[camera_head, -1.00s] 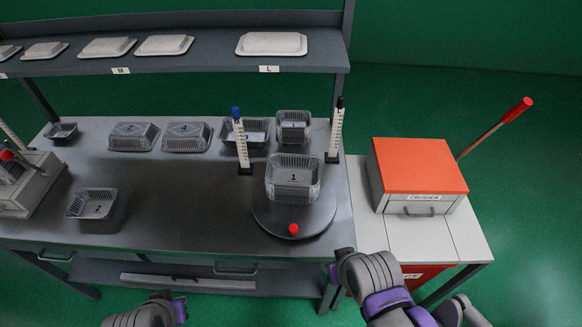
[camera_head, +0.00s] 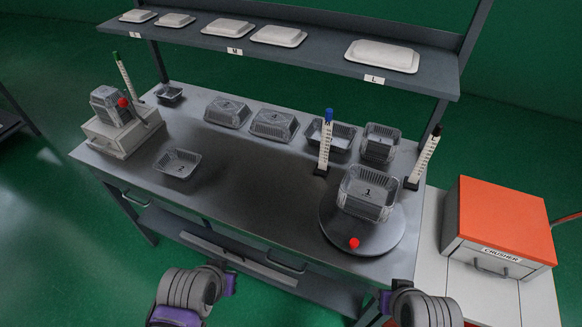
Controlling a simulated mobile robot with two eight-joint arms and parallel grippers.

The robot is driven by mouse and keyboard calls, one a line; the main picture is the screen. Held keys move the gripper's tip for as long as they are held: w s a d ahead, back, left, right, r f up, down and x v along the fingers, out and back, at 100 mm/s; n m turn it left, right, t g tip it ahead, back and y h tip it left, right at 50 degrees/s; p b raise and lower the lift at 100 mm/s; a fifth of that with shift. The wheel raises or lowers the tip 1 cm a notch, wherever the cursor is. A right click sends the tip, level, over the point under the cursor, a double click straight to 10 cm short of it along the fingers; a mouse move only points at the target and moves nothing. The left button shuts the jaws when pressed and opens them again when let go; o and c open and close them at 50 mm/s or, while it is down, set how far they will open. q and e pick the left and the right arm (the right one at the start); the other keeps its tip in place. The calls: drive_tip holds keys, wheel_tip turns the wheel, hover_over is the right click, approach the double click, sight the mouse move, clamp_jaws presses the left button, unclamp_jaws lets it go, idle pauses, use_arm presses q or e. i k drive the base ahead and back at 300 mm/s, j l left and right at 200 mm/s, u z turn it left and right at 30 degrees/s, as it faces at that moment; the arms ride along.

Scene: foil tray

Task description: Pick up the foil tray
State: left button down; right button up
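Several clear foil trays stand on the grey table. The tray marked 1 (camera_head: 368,192) sits upright on a round dark turntable (camera_head: 340,234) with a red knob at the right. A tray marked 2 (camera_head: 177,164) lies alone at the front left. Two upside-down trays (camera_head: 228,111) and (camera_head: 274,124) lie mid-back, and two more stand at the back right (camera_head: 344,137) and (camera_head: 380,143). A small one (camera_head: 170,95) is at the back left. My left gripper (camera_head: 228,282) and my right gripper (camera_head: 386,302) are below the table's front edge, away from every tray; their fingers are not clear.
A shelf (camera_head: 300,52) with white lids runs above the table's back. Upright scales with blue (camera_head: 325,145) and black tops (camera_head: 425,158) flank the back-right trays. An orange-topped crusher (camera_head: 502,222) stands right; a grey device (camera_head: 112,134) stands left. The table's middle front is clear.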

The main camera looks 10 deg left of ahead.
sight(176, 162)
drive_tip(key=i+j+u, duration=0.15)
drive_tip(key=j+u, duration=0.25)
drive_tip(key=i+j+u, duration=0.25)
drive_tip(key=j+u, duration=0.15)
drive_tip(key=i+j+u, duration=0.4)
drive_tip(key=k+j, duration=0.05)
drive_tip(key=k, duration=0.05)
